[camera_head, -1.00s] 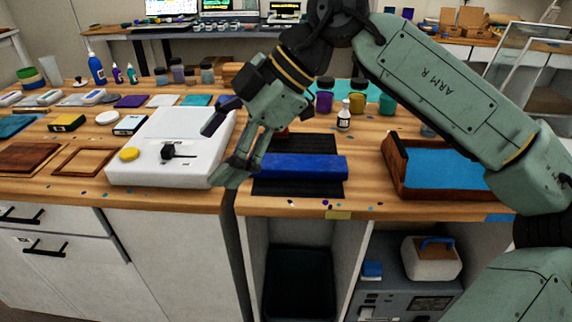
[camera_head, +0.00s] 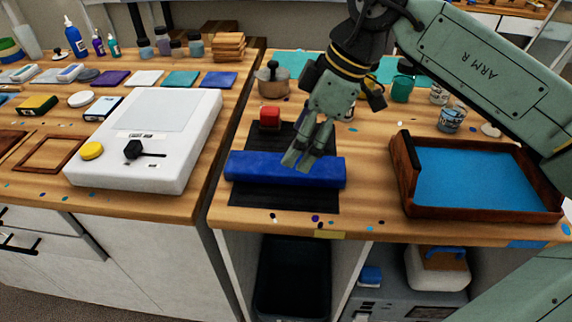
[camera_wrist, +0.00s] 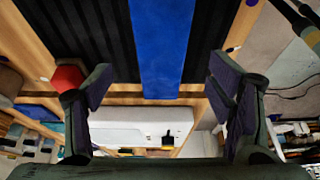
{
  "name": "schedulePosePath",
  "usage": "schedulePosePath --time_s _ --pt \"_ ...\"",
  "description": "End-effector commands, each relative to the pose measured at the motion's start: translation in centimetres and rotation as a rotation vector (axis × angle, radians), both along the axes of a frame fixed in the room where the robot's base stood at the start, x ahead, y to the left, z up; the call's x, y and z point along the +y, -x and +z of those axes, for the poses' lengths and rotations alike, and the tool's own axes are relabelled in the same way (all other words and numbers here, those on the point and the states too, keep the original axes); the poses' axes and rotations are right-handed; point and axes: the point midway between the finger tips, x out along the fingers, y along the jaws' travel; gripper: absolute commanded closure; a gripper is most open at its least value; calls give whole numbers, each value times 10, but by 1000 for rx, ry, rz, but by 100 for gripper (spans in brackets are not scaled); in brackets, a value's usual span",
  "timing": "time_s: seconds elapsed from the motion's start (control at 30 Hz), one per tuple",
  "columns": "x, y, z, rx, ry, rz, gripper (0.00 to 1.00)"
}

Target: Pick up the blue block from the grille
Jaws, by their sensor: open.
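The long blue block (camera_head: 250,169) lies across the black ribbed grille (camera_head: 300,196) near the front of the wooden bench. My gripper (camera_head: 303,158) is above the middle of the block in the head view, pointing down; its fingertips overlap the block there, and I cannot tell whether they touch it. In the wrist view the block (camera_wrist: 161,45) runs down the picture between the two spread fingers of my gripper (camera_wrist: 160,98), with a gap on both sides. The gripper is open and empty.
A red block (camera_head: 270,117) stands at the grille's far left. A white scale-like device (camera_head: 150,140) stands to the left. A wooden tray with a blue surface (camera_head: 411,204) is to the right. Paint jars and a metal pot (camera_head: 272,82) stand behind.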

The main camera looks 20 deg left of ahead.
Motion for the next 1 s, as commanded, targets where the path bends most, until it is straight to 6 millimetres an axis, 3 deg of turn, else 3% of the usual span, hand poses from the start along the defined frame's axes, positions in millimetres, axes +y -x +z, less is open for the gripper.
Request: schedulePosePath --time_s 0.4,0.67,1.0 --pt "18 8 -45 0 -3 2 25" --pt "20 8 -49 0 -2 0 25" --pt "20 8 -49 -1 -2 1 47"
